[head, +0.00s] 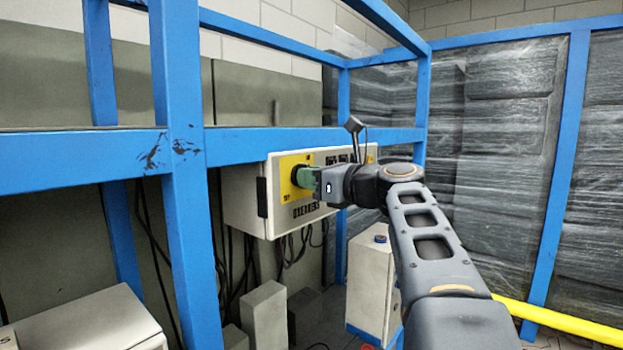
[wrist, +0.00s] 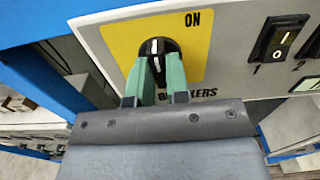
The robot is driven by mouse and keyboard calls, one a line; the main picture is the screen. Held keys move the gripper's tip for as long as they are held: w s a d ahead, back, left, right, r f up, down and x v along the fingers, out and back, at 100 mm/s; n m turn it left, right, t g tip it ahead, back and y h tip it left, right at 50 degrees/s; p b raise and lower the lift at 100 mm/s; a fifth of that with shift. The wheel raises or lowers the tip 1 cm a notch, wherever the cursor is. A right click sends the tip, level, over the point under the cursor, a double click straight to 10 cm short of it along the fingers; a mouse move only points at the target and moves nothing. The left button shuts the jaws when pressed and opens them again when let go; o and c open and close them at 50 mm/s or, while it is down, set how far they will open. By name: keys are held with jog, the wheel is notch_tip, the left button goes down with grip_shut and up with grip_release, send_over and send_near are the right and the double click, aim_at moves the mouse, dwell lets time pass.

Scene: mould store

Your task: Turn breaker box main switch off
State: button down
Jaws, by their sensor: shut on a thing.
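The breaker box (head: 245,200) is a pale grey box on the blue frame, with a yellow plate (wrist: 118,38) on its front. On the plate is a black round main switch (wrist: 160,47) with a white line on its knob. The word ON is printed at the upper right of the plate. My gripper (head: 308,179) reaches the box from the right in the head view. In the wrist view its green fingers (wrist: 158,84) are shut on the switch knob, one on each side. The knob's white line looks near upright. The fingers hide the knob's lower part.
Black rocker switches (wrist: 278,42) sit to the right of the yellow plate. Blue frame posts (head: 183,150) and a crossbeam stand left of the box. Cables hang below it. A white cabinet (head: 370,285) and a yellow rail (head: 560,320) are lower right.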

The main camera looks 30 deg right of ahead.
jog(key=shift+n+b, duration=4.15)
jog(key=shift+n, duration=4.55)
jog(key=c, duration=1.1)
grip_release()
jog(key=b+v, duration=0.2)
jog(key=v, duration=1.2)
jog(key=shift+w+n, duration=0.1)
jog(key=shift+n, duration=0.2)
